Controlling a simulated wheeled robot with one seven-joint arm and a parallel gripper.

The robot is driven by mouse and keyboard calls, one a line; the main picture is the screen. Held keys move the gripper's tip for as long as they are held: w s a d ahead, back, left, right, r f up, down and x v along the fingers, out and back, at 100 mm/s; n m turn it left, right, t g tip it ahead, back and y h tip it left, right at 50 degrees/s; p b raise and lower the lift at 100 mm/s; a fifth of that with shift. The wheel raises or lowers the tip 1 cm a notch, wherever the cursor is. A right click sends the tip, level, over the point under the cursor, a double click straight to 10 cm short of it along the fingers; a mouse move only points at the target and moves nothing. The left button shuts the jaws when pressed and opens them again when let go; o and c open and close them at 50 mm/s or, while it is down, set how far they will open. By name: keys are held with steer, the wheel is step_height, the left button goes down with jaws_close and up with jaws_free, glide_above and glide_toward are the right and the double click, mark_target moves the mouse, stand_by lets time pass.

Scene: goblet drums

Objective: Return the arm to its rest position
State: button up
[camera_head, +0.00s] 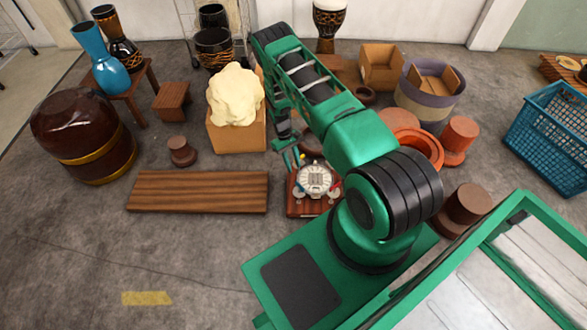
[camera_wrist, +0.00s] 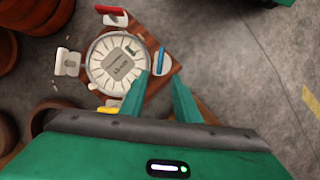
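My green arm with black bands reaches from my base across the middle of the head view, its far part bent down toward the floor. My gripper (camera_head: 291,158) is partly hidden there, close behind a round white dial-like device (camera_head: 316,180) on a square wooden board (camera_head: 306,208). In the wrist view my gripper (camera_wrist: 161,82) shows two green fingers apart with nothing held between them. The dial (camera_wrist: 118,64) lies just left of the fingers, with red, blue and yellow pieces around it. Whether the fingers touch the board cannot be told.
A wooden plank (camera_head: 198,192) lies left of the board. A box with a cream lump (camera_head: 235,98) stands behind it. Orange pots (camera_head: 428,150), a brown stool (camera_head: 467,205) and a blue crate (camera_head: 553,133) are on the right. The front-left floor is clear.

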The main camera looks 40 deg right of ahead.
stand_by(0.4)
steer(key=w+d+r+m+t, duration=0.1)
steer(key=d+r, duration=0.1)
steer(key=r, duration=1.4)
steer(key=d+r+m, duration=0.2)
steer(key=r, duration=1.5)
steer(key=s+r+m+t, duration=0.1)
steer(key=s+r, duration=0.3)
steer(key=r, duration=0.4)
steer(key=s+r, duration=0.5)
steer(key=r, duration=0.3)
steer(key=s+a+r+m, duration=0.1)
steer(key=s+a+r, duration=0.1)
steer(key=s, duration=0.6)
steer(key=s+a+r+m+t, duration=0.1)
steer(key=s+a+r, duration=0.2)
steer(key=s, duration=0.6)
steer(key=s+a+r+m+t, duration=0.1)
steer(key=s+a+r, duration=0.1)
steer(key=s+r, duration=0.4)
steer(key=s, duration=0.2)
steer(key=shift+s+a+r, duration=0.15)
steer(key=shift+s+r, duration=0.1)
steer(key=shift+s, duration=0.05)
